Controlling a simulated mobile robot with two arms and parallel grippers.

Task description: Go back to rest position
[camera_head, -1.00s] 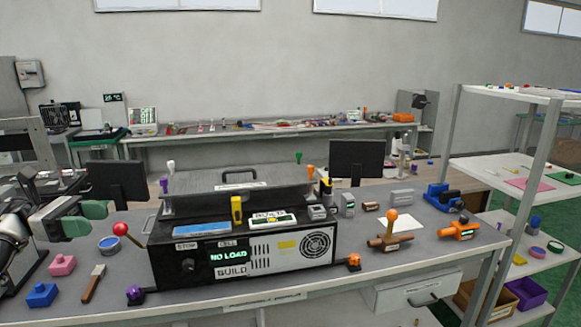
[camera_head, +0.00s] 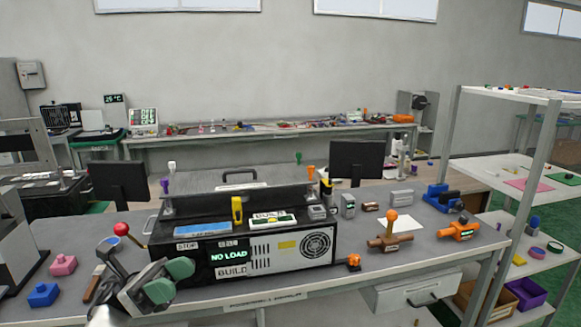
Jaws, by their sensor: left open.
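My left gripper (camera_head: 170,279) is in front of the left end of the black and white machine box (camera_head: 292,250), near the table's front edge. Its two green-tipped fingers are a little apart with nothing seen between them. It hides the box's lower left corner. A lever with a red ball (camera_head: 121,229) stands just behind my left arm, left of the box. A lever with an orange ball (camera_head: 391,216) stands right of the box. My right gripper is not in view.
A pink block (camera_head: 63,265), a blue block (camera_head: 43,295) and a partly covered wooden-handled tool (camera_head: 92,284) lie left of my arm. A small orange knob (camera_head: 354,262) is at the front edge. An orange device (camera_head: 459,231) stands at the right of the grey table (camera_head: 420,262).

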